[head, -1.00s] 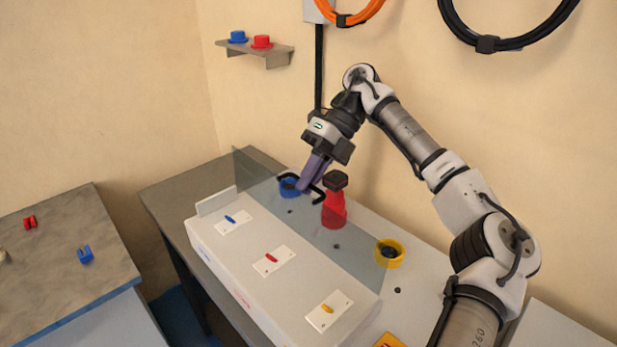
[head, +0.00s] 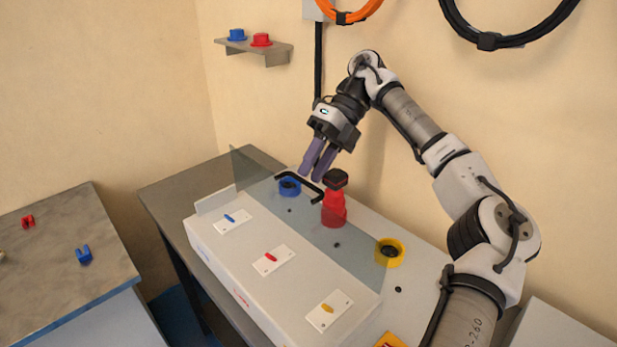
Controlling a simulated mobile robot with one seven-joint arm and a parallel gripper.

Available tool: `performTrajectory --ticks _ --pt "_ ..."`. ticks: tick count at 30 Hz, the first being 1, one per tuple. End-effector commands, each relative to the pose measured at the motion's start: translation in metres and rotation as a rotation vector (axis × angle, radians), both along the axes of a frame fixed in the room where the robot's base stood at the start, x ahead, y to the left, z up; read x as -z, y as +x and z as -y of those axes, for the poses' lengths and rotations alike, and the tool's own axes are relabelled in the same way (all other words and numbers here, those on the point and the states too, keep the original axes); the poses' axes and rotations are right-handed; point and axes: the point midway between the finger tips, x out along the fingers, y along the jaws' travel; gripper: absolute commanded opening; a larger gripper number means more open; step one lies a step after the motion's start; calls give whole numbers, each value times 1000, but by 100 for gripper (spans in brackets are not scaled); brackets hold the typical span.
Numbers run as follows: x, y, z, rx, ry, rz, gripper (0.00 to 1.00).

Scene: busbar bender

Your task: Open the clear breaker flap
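The clear breaker flap (head: 345,245) is a see-through grey sheet running lengthwise along the white breaker box (head: 255,295). Its far left corner rises above the box, so it looks raised, but its exact angle is hard to tell. A black bar handle (head: 290,174) shows near its far end. My gripper (head: 311,172) is just above and beside this handle. Its two purple fingers are spread, with nothing seen between them. Whether a fingertip touches the handle is unclear.
Behind or through the flap are a blue ring (head: 290,187), a red post with a black top (head: 334,207) and a yellow ring (head: 390,252). Blue, red and yellow switches (head: 272,257) line the box front. A side table (head: 60,260) stands left.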

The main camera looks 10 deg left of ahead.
Motion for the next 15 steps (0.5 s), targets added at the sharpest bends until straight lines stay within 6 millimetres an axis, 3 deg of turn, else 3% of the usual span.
performTrajectory --ticks 7,15 --pt "-25 17 10 -1 -6 0 31" --pt "-33 25 16 -2 -1 0 31"
